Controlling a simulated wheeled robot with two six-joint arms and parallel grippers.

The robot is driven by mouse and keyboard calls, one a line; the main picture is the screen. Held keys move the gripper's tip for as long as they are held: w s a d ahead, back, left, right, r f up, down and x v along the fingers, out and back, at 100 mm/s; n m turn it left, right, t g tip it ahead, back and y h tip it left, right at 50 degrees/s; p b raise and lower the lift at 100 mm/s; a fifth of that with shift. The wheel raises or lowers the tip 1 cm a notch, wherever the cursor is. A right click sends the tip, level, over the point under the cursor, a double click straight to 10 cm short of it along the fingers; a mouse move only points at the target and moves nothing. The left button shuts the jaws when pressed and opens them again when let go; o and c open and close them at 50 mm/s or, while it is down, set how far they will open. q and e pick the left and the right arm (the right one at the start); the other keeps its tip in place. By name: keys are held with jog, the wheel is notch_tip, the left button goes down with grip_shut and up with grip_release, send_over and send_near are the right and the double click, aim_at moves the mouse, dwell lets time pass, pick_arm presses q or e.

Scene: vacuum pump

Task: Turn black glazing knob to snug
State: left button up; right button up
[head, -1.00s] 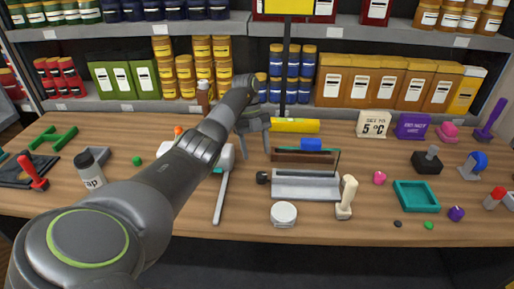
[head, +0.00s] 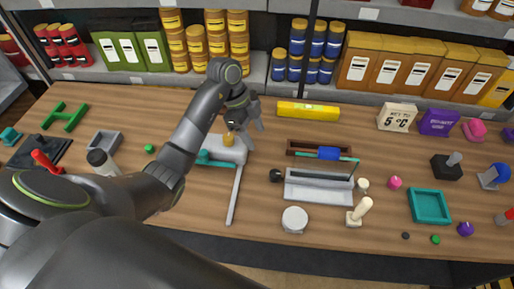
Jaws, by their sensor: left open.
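A small round black knob (head: 276,175) sits at the left end of a grey metal frame (head: 318,188) on the wooden bench. The frame has a thin upright pane-like part near its right end. I cannot tell how the knob is joined to the frame. My left gripper (head: 252,122) is open and empty, its fingers pointing down. It is above and behind the knob, slightly left of it, and apart from it. My right gripper is out of view.
A grey-white device with a long lever (head: 235,195) stands left of the knob. A white round lid (head: 294,219), a cream-handled tool (head: 360,211) and a brown tray (head: 319,150) surround the frame. The bench front between lever and lid is clear.

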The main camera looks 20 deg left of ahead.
pick_arm(q)
jog(key=b, duration=0.5)
send_near(274, 173)
jog(key=shift+n, duration=0.3)
jog(key=p+x, duration=0.2)
jog(key=x, duration=0.5)
jog(key=shift+d+f+p, duration=0.2)
jog(key=shift+f+p, duration=0.15)
jog(key=shift+w+d+f, duration=0.1)
jog(key=shift+d+f, duration=0.1)
jog(key=shift+f, duration=0.45)
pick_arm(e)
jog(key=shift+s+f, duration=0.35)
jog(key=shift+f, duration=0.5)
pick_arm(q)
jog(key=shift+c, duration=0.3)
jog(key=c, duration=0.9)
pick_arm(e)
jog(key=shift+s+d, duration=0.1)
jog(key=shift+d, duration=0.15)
